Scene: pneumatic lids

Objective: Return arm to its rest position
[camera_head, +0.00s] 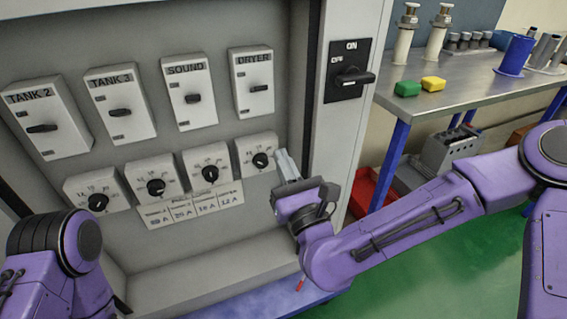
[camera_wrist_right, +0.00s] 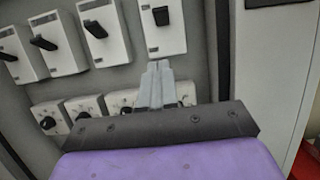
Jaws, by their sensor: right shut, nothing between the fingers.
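My right gripper (camera_head: 287,165) is shut and empty in the head view. Its grey fingers point up at the right end of the row of dials, close to the dial (camera_head: 258,153) under the DRYER breaker (camera_head: 251,82). I cannot tell whether it touches the panel. In the right wrist view the shut fingers (camera_wrist_right: 157,85) stand together in front of the dial row, below a breaker (camera_wrist_right: 161,22). My left arm shows at the lower left of the head view, but its gripper is out of view.
The cabinet holds the TANK 2 (camera_head: 46,118), TANK 3 (camera_head: 120,103) and SOUND (camera_head: 188,91) breakers. An ON/OFF rotary switch (camera_head: 349,78) is on the cabinet's right post. A metal bench (camera_head: 470,92) with blue legs stands right, above a red bin (camera_head: 366,193). Green floor lies below.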

